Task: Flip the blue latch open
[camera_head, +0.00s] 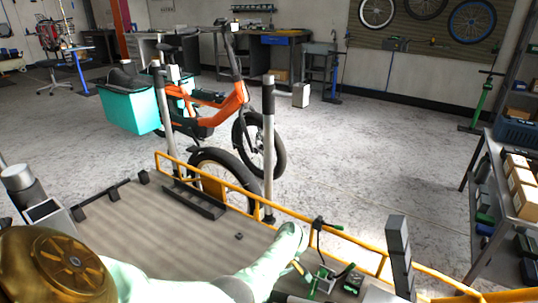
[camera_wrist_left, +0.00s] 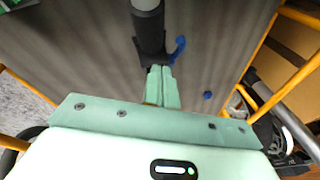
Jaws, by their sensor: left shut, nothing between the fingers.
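The blue latch (camera_wrist_left: 179,48) shows in the left wrist view as a small curved blue lever. It sits at the right side of a black clamp at the foot of a dark post (camera_wrist_left: 149,28). My left gripper (camera_wrist_left: 161,70) is shut and empty, its two pale green fingers side by side. Its tips appear just below the clamp and latch in the picture; whether they touch anything I cannot tell. In the head view my pale green arm reaches over the cargo deck (camera_head: 150,215), but I cannot make out the fingertips or latch there. My right gripper is not in view.
A small blue piece (camera_wrist_left: 207,95) lies right of my fingers in the left wrist view. A yellow rail (camera_head: 235,187) edges the deck. An orange bike (camera_head: 225,108) with a teal box (camera_head: 130,108) stands beyond. A shelf with boxes (camera_head: 522,190) is at right. Open floor lies between.

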